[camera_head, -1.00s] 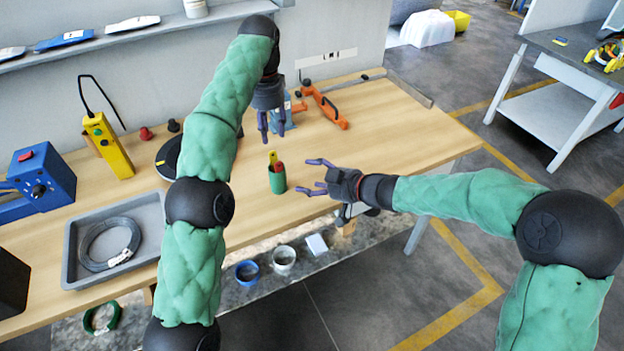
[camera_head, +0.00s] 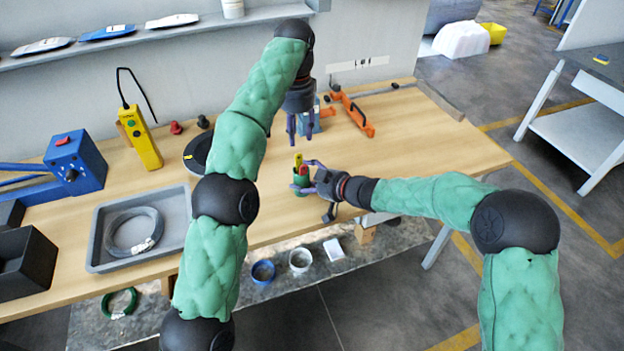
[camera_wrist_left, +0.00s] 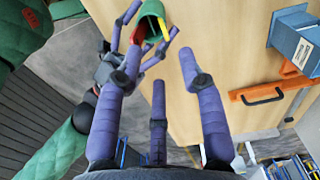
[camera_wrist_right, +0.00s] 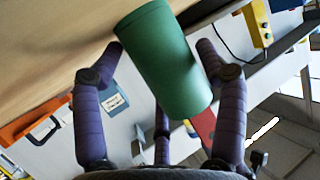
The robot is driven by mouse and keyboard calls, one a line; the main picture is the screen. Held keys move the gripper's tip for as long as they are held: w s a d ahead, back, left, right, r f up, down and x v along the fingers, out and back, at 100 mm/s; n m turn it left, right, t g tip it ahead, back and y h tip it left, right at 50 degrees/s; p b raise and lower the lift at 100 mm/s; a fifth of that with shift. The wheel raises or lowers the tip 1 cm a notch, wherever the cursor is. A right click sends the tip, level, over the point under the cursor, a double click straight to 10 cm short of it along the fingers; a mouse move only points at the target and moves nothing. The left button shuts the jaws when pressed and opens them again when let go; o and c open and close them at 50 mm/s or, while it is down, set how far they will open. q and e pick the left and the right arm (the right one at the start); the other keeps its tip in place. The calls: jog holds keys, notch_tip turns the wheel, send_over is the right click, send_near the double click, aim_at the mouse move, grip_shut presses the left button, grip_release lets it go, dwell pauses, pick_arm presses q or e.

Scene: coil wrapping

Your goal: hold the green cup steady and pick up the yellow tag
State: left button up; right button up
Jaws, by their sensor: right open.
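The green cup (camera_head: 300,187) stands on the wooden table near its front edge. The yellow tag (camera_head: 298,159) and a red tag (camera_head: 305,170) stick up out of its mouth. My right gripper (camera_head: 305,177) is open at the cup, with fingers on either side of it; the right wrist view shows the cup (camera_wrist_right: 165,60) between the spread fingers, and I cannot tell whether they touch. My left gripper (camera_head: 301,134) is open and empty, above and behind the cup. The left wrist view shows its spread fingers, with the cup (camera_wrist_left: 153,12) and yellow tag (camera_wrist_left: 163,29) beyond them.
A blue box (camera_head: 313,122) and an orange clamp (camera_head: 355,115) lie behind the cup. A grey tray (camera_head: 98,255) with a coil, a yellow controller (camera_head: 140,137) and a blue device (camera_head: 75,163) are at the left. The table right of the cup is clear.

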jog(key=shift+c, duration=0.3)
jog(key=c, duration=0.8)
jog(key=shift+c, duration=0.3)
pick_arm(q)
jog(key=shift+c, duration=0.8)
jog(key=shift+a, duration=0.15)
jog(key=shift+c, duration=0.8)
jog(key=m+h, duration=0.1)
jog(key=h, duration=0.4)
send_near(297, 160)
jog(key=shift+m, duration=0.3)
jog(key=x, duration=0.4)
jog(key=shift+w+d+r, duration=0.1)
jog(key=shift+w+d, duration=0.2)
jog(key=shift+d, duration=0.1)
jog(key=shift+s+a+x, duration=0.1)
jog(key=shift+s+x, duration=0.05)
jog(key=shift+x, duration=1.2)
jog(key=shift+s+a+x, duration=0.15)
jog(key=shift+x, duration=1.2)
